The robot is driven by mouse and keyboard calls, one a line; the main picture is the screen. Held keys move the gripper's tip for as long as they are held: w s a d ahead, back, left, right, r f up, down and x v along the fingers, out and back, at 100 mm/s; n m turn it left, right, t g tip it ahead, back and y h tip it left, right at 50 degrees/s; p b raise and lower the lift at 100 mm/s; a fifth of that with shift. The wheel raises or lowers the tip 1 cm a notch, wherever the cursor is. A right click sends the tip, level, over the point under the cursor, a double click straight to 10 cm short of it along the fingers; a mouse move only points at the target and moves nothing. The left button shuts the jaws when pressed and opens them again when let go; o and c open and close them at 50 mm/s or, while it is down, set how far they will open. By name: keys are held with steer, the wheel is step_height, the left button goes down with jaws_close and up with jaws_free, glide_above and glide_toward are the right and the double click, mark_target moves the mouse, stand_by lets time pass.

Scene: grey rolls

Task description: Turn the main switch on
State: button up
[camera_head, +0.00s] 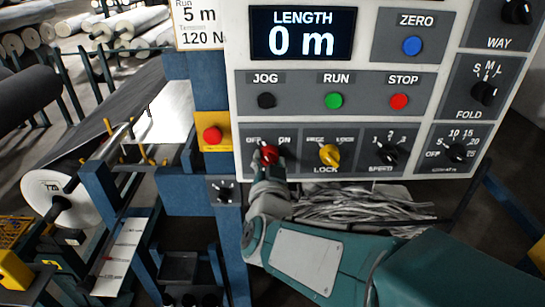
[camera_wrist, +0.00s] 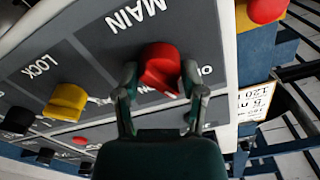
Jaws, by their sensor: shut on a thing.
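The main switch (camera_head: 268,153) is a red knob at the lower left of the control panel, between the printed words OFF and ON. It also shows in the wrist view (camera_wrist: 160,66), near the MAIN label. My gripper (camera_head: 267,163) reaches up to it from below. In the wrist view, my gripper's two fingers (camera_wrist: 160,80) are shut on the knob, one on each side. The fingers and knob hide part of the labels, and I cannot tell for certain which word the knob points to.
The yellow lock knob (camera_head: 329,155) and black speed knob (camera_head: 389,154) sit right of the switch. A red button (camera_head: 212,135) on a yellow plate is close on its left. The display (camera_head: 301,34) reads LENGTH 0 m. Grey strips (camera_head: 355,203) lie below the panel.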

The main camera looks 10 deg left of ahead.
steer(key=m, duration=1.3)
steer(key=shift+f+m, duration=0.1)
steer(key=shift+m, duration=0.3)
stand_by(0.3)
steer(key=o, duration=1.2)
steer(key=shift+w+a, duration=0.1)
steer(key=shift+c, duration=0.2)
steer(key=v, duration=1.2)
steer(key=shift+a+f, duration=0.1)
